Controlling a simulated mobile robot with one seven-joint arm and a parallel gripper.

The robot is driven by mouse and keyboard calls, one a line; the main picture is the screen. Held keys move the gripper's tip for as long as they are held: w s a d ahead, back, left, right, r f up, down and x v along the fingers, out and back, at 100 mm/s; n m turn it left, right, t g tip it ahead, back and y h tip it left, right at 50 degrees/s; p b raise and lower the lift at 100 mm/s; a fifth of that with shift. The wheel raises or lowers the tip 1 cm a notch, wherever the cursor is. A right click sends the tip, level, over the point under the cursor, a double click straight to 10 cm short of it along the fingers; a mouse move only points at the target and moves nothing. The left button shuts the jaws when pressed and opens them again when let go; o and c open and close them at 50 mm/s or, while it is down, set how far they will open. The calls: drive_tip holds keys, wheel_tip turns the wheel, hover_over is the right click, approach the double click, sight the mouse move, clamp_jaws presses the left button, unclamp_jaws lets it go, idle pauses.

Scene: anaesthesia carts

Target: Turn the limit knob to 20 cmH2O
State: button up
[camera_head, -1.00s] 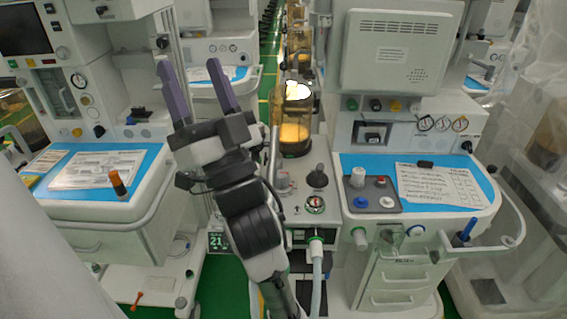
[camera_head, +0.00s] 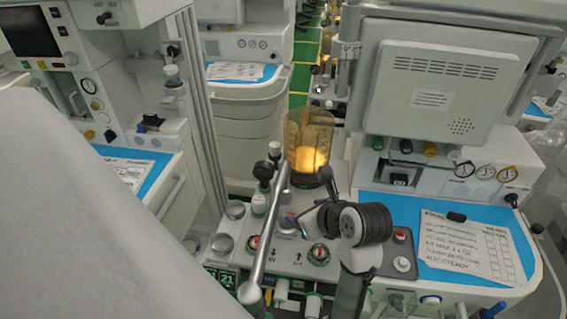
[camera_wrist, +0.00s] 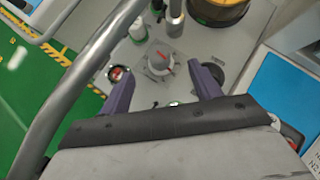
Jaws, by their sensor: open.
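The limit knob (camera_wrist: 160,60) is a grey dial with a red mark on a light grey panel. It shows in the wrist view between and just beyond my fingertips. In the head view the knob (camera_head: 286,226) is mostly hidden by my gripper. My gripper (camera_wrist: 167,76) has two purple fingers spread apart, with nothing between them but the panel. In the head view my gripper (camera_head: 302,220) hangs low over the panel. The scale around the knob is too small to read. A small green display (camera_head: 220,276) below shows figures, apparently with 21.
A metal pipe (camera_head: 266,235) slants close to the left of my gripper. A clear cylinder with an amber bellows (camera_head: 308,155) stands behind. A blue worktop (camera_head: 400,210) lies to the right.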

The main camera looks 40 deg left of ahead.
sight(288, 213)
drive_tip(key=shift+m, duration=0.4)
drive_tip(key=x, duration=0.9)
drive_tip(key=p+x, duration=0.1)
drive_tip(key=x, duration=0.4)
drive_tip(key=shift+s+d+f, duration=0.3)
drive_tip(key=shift+d+f, duration=0.05)
drive_tip(key=shift+f, duration=0.05)
drive_tip(key=c, duration=1)
